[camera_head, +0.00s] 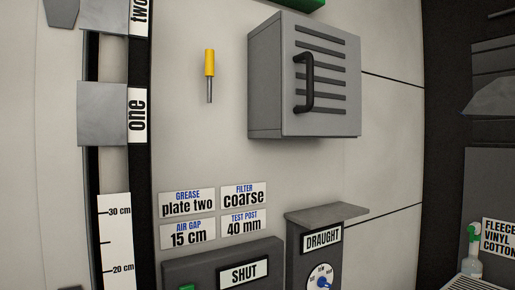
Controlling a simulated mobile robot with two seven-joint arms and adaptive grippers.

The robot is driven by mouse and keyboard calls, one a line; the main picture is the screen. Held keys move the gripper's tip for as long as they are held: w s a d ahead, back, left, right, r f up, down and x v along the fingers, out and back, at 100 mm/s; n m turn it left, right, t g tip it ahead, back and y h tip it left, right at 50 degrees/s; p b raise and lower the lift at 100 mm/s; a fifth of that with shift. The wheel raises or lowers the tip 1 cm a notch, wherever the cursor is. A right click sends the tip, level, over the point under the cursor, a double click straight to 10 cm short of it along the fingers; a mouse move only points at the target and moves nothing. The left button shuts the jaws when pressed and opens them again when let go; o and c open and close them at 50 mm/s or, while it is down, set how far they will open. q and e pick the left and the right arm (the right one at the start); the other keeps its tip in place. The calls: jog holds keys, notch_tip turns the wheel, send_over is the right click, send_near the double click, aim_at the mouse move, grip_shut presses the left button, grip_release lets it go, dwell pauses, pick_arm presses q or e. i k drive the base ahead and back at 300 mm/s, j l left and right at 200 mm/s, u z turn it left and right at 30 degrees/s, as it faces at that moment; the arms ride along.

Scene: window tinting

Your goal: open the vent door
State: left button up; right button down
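The vent door (333,75) is the grey front of a box on the wall, right of centre at the top of the head view. It has several dark horizontal slats and a black vertical bar handle (304,82) near its left edge. The door looks closed, flush with the box's grey side (264,78). Neither of my grippers shows in this view, and nothing touches the handle.
Below are a grey box signed SHUT (215,268) and a ledged DRAUGHT unit (326,213) with a dial. A yellow-handled tool (210,72) is on the wall to the left. Plates (102,113) line the left rail. A spray bottle (472,250) stands lower right.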

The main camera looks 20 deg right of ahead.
aim_at(321, 65)
jog(key=z, duration=1.2)
